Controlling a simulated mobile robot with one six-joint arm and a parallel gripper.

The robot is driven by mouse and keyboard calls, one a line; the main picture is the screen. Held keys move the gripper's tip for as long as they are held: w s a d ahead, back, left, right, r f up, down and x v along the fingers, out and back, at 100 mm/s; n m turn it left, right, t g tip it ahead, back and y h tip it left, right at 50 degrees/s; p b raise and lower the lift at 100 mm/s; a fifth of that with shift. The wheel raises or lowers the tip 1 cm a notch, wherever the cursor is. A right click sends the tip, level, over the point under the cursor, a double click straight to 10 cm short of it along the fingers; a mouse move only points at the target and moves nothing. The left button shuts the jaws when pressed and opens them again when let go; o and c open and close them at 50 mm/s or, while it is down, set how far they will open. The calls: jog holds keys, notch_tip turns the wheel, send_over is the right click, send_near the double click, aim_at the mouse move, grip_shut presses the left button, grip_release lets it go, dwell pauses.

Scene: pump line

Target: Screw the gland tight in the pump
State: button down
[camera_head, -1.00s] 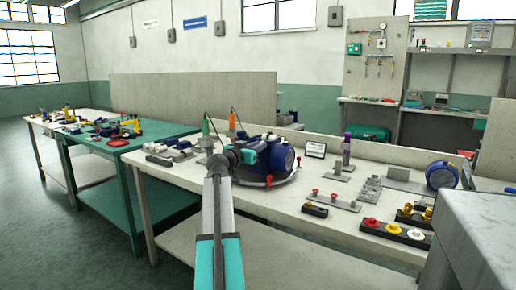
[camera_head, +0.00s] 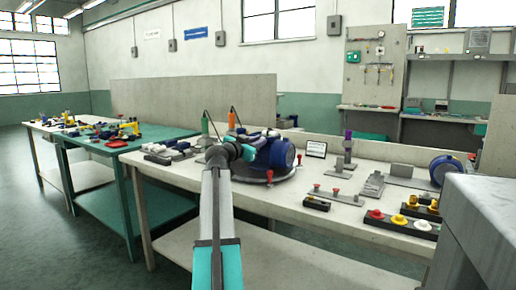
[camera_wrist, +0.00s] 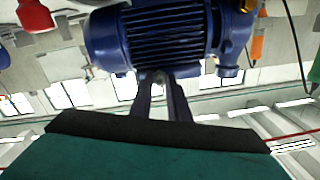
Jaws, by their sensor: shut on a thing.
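The blue pump (camera_head: 281,153) with its ribbed motor sits on a round base on the long white bench in the head view. Its ribbed body fills the top of the wrist view (camera_wrist: 155,36). My gripper (camera_wrist: 160,82) reaches up against the pump's near side, its two dark fingers close together. A small grey piece shows between the fingertips, which I take to be the gland (camera_wrist: 155,75). Most of it is hidden by the fingers and the pump, so its seating cannot be told. In the head view my wrist hides the fingertips.
Green (camera_head: 205,124) and orange (camera_head: 231,119) hanging tools are just behind my wrist. A red knob (camera_head: 269,176) stands at the round base's front. Trays with coloured parts (camera_head: 398,222) lie to the right. A grey block (camera_head: 490,215) stands near at right.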

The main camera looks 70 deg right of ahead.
jog(key=shift+f+m+b, duration=0.15)
jog(key=shift+m+b, duration=0.25)
jog(key=shift+b, duration=0.45)
jog(key=m+b, duration=0.2)
jog(key=b, duration=0.2)
jog(key=shift+m+b, duration=0.4)
jog(key=shift+b, duration=0.15)
jog(key=c, duration=1.8)
grip_release()
jog(key=shift+o, duration=0.2)
jog(key=shift+r, duration=0.25)
